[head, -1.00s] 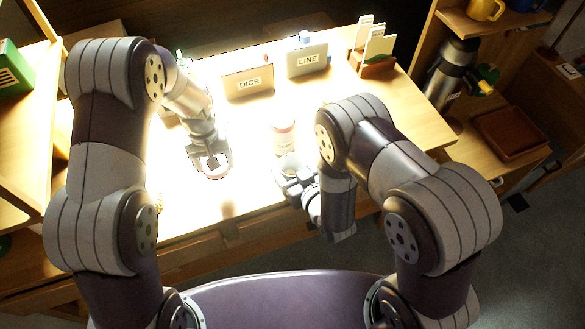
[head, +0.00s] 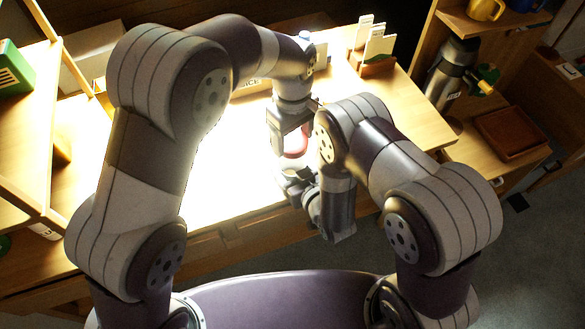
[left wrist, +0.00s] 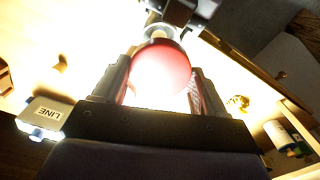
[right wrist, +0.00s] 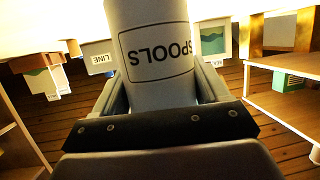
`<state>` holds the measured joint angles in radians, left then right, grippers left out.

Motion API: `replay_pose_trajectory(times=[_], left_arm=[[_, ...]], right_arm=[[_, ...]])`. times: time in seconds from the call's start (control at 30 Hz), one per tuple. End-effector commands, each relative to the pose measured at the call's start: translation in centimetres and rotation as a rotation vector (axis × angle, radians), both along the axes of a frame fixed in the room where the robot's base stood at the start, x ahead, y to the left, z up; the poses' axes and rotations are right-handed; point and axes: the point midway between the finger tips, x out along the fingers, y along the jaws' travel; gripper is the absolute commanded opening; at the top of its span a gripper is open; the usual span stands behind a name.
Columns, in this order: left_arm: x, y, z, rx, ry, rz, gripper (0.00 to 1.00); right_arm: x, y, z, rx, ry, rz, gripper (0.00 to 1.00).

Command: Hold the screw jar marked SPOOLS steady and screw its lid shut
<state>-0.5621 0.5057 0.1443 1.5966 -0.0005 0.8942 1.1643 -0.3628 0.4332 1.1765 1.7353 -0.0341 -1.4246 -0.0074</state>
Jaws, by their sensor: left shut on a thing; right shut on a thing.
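The jar marked SPOOLS (right wrist: 155,55) is a pale cylinder that fills the upper middle of the right wrist view. My right gripper (head: 297,180) is shut around its body near the table's front edge. The red round lid (left wrist: 160,68) is between the fingers of my left gripper (left wrist: 158,95). In the head view my left gripper (head: 292,135) points down above my right gripper, with the red lid (head: 296,147) over the jar. Whether lid and rim touch, I cannot tell. The jar's mouth is mostly hidden in the head view.
A box labelled LINE (left wrist: 45,113) and the partly hidden DICE box (head: 250,87) stand at the back of the table. A card holder (head: 377,62) is at the back right. The brightly lit table (head: 180,190) is clear on the left.

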Motion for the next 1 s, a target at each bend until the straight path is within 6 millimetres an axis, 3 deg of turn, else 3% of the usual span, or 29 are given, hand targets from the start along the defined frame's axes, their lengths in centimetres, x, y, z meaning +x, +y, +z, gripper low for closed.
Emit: replay_pose_trajectory(times=[0.17, 0.53, 1.0], left_arm=[[0.0, 0.0, -0.5, 0.001, 0.001, -0.001, 0.43], [0.0, 0.0, -3.8, 0.001, 0.001, -0.001, 0.43], [0.0, 0.0, -3.9, 0.001, -0.001, -0.001, 0.43]], right_arm=[[0.0, 0.0, 0.0, 0.000, -0.001, 0.000, 0.19], [0.0, 0.0, 0.0, 0.000, -0.001, 0.000, 0.19], [0.0, 0.0, 0.0, 0.000, -0.001, 0.000, 0.19]])
